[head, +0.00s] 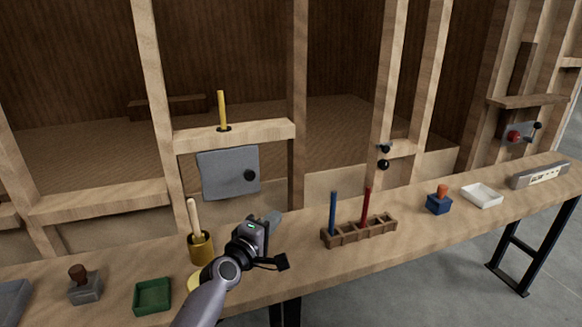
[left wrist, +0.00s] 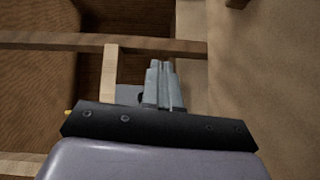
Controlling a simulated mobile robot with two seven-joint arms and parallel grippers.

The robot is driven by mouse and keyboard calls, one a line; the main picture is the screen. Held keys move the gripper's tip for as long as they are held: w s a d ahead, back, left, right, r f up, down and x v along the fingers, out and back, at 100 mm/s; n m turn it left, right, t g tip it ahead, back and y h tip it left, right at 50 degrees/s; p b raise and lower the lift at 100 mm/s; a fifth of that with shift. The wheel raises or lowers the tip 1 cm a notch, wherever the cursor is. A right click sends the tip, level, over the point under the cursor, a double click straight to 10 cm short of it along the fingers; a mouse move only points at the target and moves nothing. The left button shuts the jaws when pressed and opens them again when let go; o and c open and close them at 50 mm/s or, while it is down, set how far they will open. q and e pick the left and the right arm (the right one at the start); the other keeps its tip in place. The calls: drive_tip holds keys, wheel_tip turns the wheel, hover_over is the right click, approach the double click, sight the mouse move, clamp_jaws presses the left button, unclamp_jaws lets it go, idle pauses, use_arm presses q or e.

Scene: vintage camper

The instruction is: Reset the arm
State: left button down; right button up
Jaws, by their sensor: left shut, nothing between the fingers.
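My left arm comes in from the bottom of the head view. Its gripper (head: 272,218) is raised over the wooden bench, between the yellow cup and the wooden rack. In the left wrist view the two grey fingers (left wrist: 160,85) are together with nothing between them. My right gripper is in neither view.
The narrow wooden bench (head: 305,272) holds a yellow cup (head: 201,250) with a handle in it, a green tray (head: 153,297), a rack (head: 360,232) with blue and red sticks, a blue block (head: 438,205) and a white tray (head: 482,195). Wooden wall studs (head: 297,80) stand behind.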

use_arm(q)
drive_tip(key=s+a+f+m+g, duration=0.1)
drive_tip(key=s+f+m+g, duration=0.25)
drive_tip(key=s, duration=0.35)
drive_tip(key=s+a+f+m+g+y, duration=0.1)
drive_tip(key=s+a+f+m+g, duration=0.15)
drive_tip(key=s+f, duration=0.4)
drive_tip(key=s+a+f+m+g, duration=0.1)
drive_tip(key=s+f+m+g, duration=0.2)
drive_tip(key=s, duration=0.6)
drive_tip(key=s+a+m+g+y, duration=0.25)
drive_tip(key=s+a, duration=0.25)
drive_tip(key=s, duration=0.5)
drive_tip(key=s+a+m+g+y, duration=0.1)
drive_tip(key=s+a+m+y, duration=0.3)
drive_tip(key=s, duration=0.6)
drive_tip(key=w+d+f+t+h, duration=0.2)
drive_tip(key=w+f+t, duration=0.3)
drive_tip(key=f, duration=0.3)
drive_tip(key=shift+w+d+t+h, duration=0.2)
drive_tip(key=shift+w+t+h, duration=0.3)
drive_tip(key=shift+t, duration=0.35)
drive_tip(key=shift+s+n, duration=0.1)
drive_tip(key=shift+n, duration=0.15)
